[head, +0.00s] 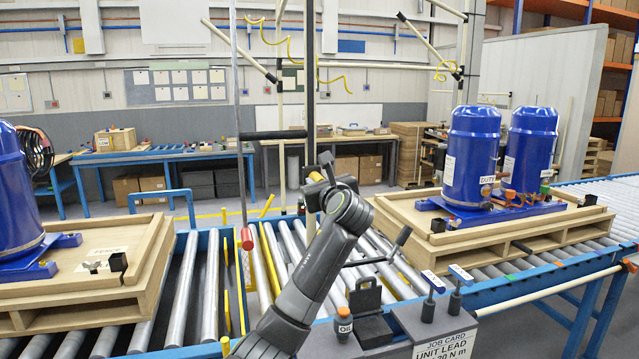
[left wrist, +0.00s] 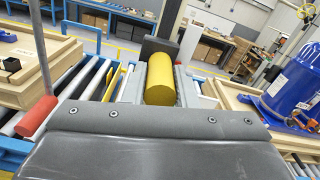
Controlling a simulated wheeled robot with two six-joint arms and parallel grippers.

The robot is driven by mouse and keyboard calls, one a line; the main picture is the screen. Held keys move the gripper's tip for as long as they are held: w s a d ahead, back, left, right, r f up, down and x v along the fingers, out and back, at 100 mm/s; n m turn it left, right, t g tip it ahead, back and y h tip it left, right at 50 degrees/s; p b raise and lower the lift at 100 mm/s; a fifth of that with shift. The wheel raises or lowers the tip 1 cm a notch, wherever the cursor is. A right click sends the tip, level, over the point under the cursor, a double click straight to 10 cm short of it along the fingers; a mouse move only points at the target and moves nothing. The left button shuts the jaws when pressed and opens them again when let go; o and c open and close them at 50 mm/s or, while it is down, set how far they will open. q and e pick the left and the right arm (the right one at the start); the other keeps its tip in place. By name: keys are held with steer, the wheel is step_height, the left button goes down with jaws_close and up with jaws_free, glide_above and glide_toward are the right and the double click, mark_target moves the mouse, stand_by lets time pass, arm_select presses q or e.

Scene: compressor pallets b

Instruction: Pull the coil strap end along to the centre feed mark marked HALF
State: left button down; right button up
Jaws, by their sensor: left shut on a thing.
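My left gripper (head: 320,180) is raised over the middle of the roller conveyor, between the two pallets. It is shut on a yellow cylinder (head: 315,176), which shows larger in the left wrist view (left wrist: 160,80) with a dark block behind it. I cannot tell whether this is the coil strap end; no strap can be made out leading from it. A black coil (head: 38,150) stands at the far left, partly behind a blue compressor. No mark reading HALF can be made out. My right gripper is not in view.
A left pallet (head: 90,280) and a right pallet (head: 500,235) carry blue compressors. A red handle (head: 247,238) hangs left of my arm, near an upright pole. A job card box (head: 440,330) and black caddy (head: 370,320) stand at the front. Bare rollers (head: 212,270) lie between the pallets.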

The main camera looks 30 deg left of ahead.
arm_select(q)
step_height(320, 180, down, 15)
steer(key=b, duration=0.4)
steer(key=shift+f, duration=0.1)
steer(key=c, duration=1.2)
jaws_free()
steer(key=shift+o, duration=0.2)
steer(key=b+v, duration=0.5)
steer(key=v, duration=1.2)
steer(key=shift+s, duration=0.2)
steer(key=shift+d, duration=0.1)
